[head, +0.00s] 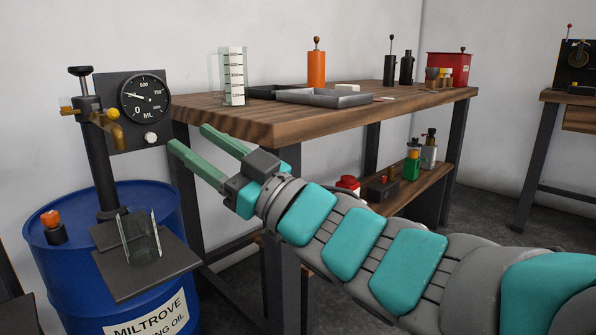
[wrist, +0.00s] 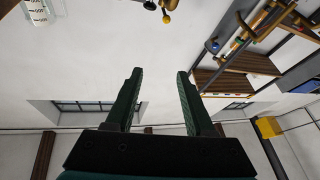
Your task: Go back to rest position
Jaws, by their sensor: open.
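My gripper (head: 189,142) is in the middle left of the head view, with its two green fingers apart and nothing between them. It is in front of the wooden workbench (head: 278,128) and to the right of the gauge and tap. In the wrist view my gripper (wrist: 157,75) also shows open and empty against a pale wall. My arm stretches from the lower right of the head view toward the left.
A blue drum (head: 180,208) bears a platform (head: 178,261) with a clear vessel (head: 140,240), below a brass tap (head: 112,128) and dial gauge (head: 144,97). A graduated cylinder (head: 233,85), grey tray (head: 325,98) and orange bottle (head: 316,68) stand on the bench.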

